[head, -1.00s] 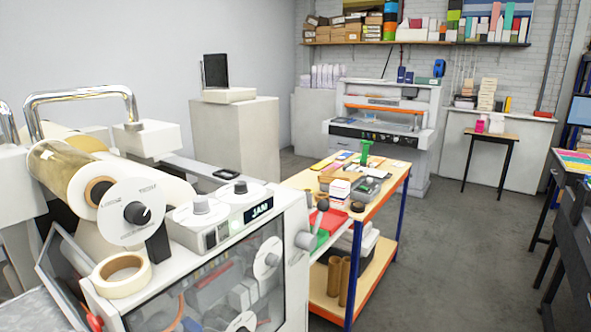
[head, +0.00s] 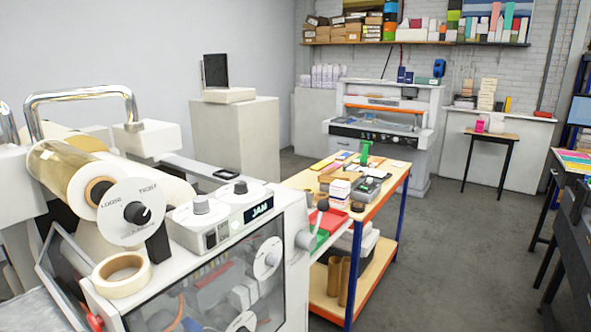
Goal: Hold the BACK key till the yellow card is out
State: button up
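The laminating machine (head: 225,262) stands at the lower left, its small display (head: 258,211) reading JAM. Its control panel (head: 210,216) carries two round knobs and small dark keys on the front side. The key labels are too small to read, so I cannot tell which is BACK. No yellow card can be made out in the machine. My gripper is not in view.
A roll of film (head: 70,175) with a LOOSE/TIGHT dial (head: 137,212) and a tape roll (head: 121,274) sit on the machine's left. A loaded wooden-topped cart (head: 385,190) stands close at its right. Grey floor (head: 450,260) is clear farther right.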

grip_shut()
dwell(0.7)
